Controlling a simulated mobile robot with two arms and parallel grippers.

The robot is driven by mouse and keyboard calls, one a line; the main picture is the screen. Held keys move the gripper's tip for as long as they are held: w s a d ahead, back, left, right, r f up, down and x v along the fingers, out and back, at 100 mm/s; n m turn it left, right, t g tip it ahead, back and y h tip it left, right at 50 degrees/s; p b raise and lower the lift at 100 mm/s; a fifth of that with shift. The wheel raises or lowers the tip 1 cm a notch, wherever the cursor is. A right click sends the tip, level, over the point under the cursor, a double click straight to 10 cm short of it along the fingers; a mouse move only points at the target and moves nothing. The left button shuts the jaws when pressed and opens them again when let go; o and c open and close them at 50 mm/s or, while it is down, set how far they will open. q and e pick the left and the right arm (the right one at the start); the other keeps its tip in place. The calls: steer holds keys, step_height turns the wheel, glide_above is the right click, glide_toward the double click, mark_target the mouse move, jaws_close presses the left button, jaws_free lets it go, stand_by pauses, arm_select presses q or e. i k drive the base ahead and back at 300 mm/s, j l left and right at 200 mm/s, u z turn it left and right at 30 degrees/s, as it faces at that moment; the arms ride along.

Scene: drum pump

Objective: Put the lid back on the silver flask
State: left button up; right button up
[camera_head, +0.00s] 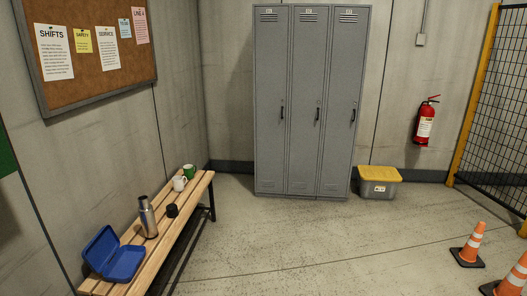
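The silver flask (147,217) stands upright on the wooden bench at the left; its top part looks dark. A small black cup-shaped piece, which may be the lid (172,211), sits on the bench just right of the flask, apart from it. Neither of my grippers shows in the head view.
The slatted bench (185,232) also holds an open blue lunch box (114,256) in front, and a white mug (179,183) and a green mug (188,171) behind. Grey lockers (304,115), a yellow-lidded bin (378,185) and a traffic cone (470,245) stand beyond. The middle floor is clear.

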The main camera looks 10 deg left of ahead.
mark_target(146, 213)
steer(key=i+u, duration=0.2)
steer(key=i, duration=0.25)
steer(key=i+l+u, duration=0.2)
steer(key=i, duration=0.25)
steer(key=i+l+u, duration=0.15)
steer(key=i, duration=0.25)
steer(key=i+l+u, duration=0.2)
steer(key=i, duration=0.25)
steer(key=i+l+u, duration=0.15)
steer(key=i+u, duration=0.25)
steer(key=i+l+u, duration=0.2)
steer(key=u, duration=0.2)
steer(key=i+l+u, duration=0.45)
steer(key=l+u, duration=0.3)
